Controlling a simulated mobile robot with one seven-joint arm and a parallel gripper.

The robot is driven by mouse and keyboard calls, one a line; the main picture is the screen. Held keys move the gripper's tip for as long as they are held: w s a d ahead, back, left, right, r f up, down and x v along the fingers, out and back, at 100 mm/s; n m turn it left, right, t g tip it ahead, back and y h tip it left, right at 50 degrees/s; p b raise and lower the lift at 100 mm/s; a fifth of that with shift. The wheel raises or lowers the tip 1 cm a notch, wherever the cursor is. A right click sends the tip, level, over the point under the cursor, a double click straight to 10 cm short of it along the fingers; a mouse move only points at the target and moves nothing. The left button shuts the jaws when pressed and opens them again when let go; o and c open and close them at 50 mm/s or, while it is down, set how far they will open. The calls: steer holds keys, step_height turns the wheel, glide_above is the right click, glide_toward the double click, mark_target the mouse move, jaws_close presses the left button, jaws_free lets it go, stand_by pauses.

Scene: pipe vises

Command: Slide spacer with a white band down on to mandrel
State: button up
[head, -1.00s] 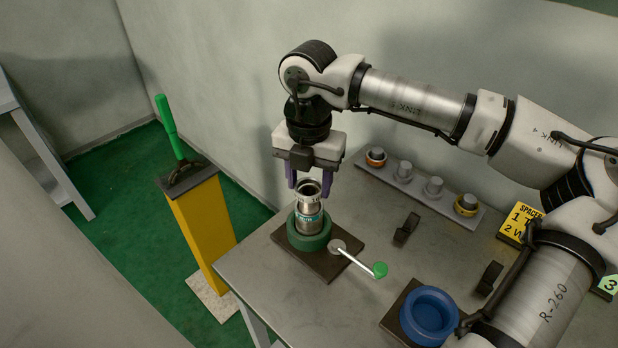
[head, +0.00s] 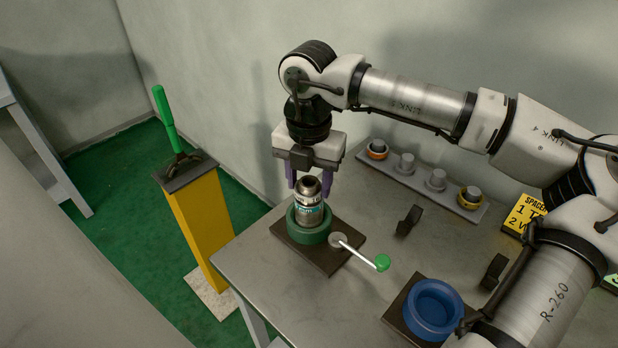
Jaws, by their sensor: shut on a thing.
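My gripper (head: 309,184) points straight down over the green vise (head: 308,231), its purple fingers shut on the spacer with a white band (head: 310,195). The spacer is a small metallic ring around the upper end of the upright mandrel (head: 308,213), a silver pipe with a teal label. The mandrel's dark top shows within the ring. The mandrel stands clamped in the green vise on a dark base plate. The fingers partly hide the spacer's sides, and I cannot tell how firmly it rests on the mandrel.
A grey rack (head: 421,180) at the back holds an orange-banded spacer (head: 377,150), a yellow-banded spacer (head: 469,199) and bare pegs between them. The vise's green-knobbed handle (head: 382,262) sticks out right. A blue vise (head: 433,308) stands front right. A yellow pedestal (head: 202,230) stands left, off the table.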

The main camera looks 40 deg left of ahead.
mark_target(308, 182)
steer(key=shift+f+b, duration=0.4)
steer(key=shift+f, duration=0.1)
steer(key=o, duration=1)
steer(key=shift+o, duration=0.2)
step_height(308, 182, up, 14)
steer(key=shift+b, duration=0.45)
steer(key=shift+s+f, duration=0.1)
